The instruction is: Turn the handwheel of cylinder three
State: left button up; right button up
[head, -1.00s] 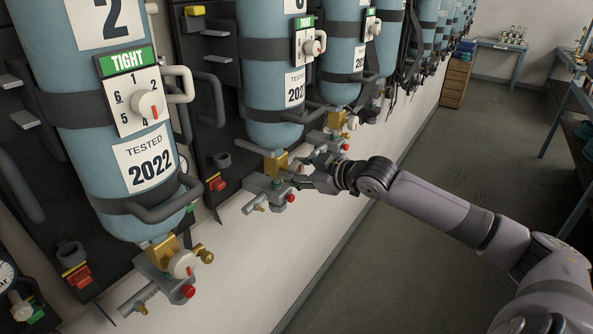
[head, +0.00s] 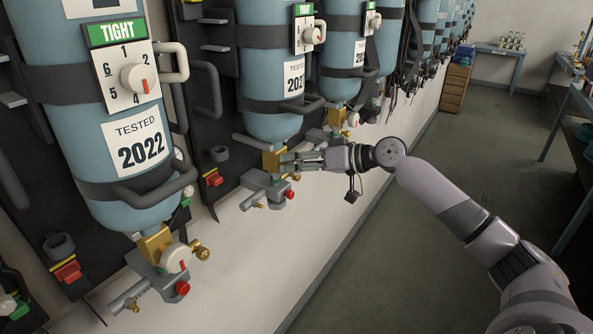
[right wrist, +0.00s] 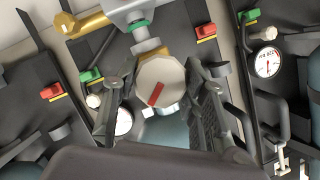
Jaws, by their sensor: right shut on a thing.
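The blue cylinder (head: 268,122) right of cylinder 2 (head: 85,100) hangs in the middle of the head view; its number is out of frame, and I take it as cylinder three. Its brass valve (head: 273,160) is at its lower end. My right gripper (head: 287,160) reaches it from the right. In the right wrist view, the white handwheel (right wrist: 163,76) with a red mark sits between the two fingers of my right gripper (right wrist: 165,84), which is shut on it. In the head view the fingers hide this handwheel. My left gripper is not in view.
A grey block with a red knob (head: 289,194) sits just below my right gripper. Cylinder 2's handwheel (head: 177,258) is at lower left. More cylinders line the wall to the back. Open floor (head: 425,230) lies right of the wall; a wooden drawer unit (head: 455,87) stands behind.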

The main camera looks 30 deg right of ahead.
jog(key=m, duration=0.1)
jog(key=m+y+b, duration=0.1)
jog(key=shift+f+m+y, duration=0.25)
jog(key=shift+m+y, duration=0.05)
jog(key=shift+m, duration=0.1)
jog(key=m+y+b, duration=0.1)
jog(key=m, duration=0.1)
jog(key=shift+m+y+b, duration=0.35)
jog(key=shift+m+y, duration=0.05)
jog(key=m+t+y+b, duration=0.1)
jog(key=m, duration=0.2)
jog(key=m+t, duration=0.1)
jog(key=m, duration=0.2)
jog(key=shift+m+y+b, duration=0.3)
jog(key=shift+y, duration=0.1)
jog(key=m+t, duration=0.1)
jog(key=m, duration=0.2)
jog(key=m+t, duration=0.1)
jog(key=m, duration=0.2)
jog(key=shift+t, duration=0.3)
jog(key=m+p, duration=0.1)
jog(key=m, duration=0.1)
jog(key=m+t+h+p, duration=0.1)
jog(key=m, duration=0.1)
jog(key=shift+m+t, duration=0.3)
jog(key=shift+m, duration=0.1)
jog(key=shift+r+m+t+h+p, duration=0.1)
jog(key=shift+m+t+h+p, duration=0.65)
jog(key=shift+m, duration=1.25)
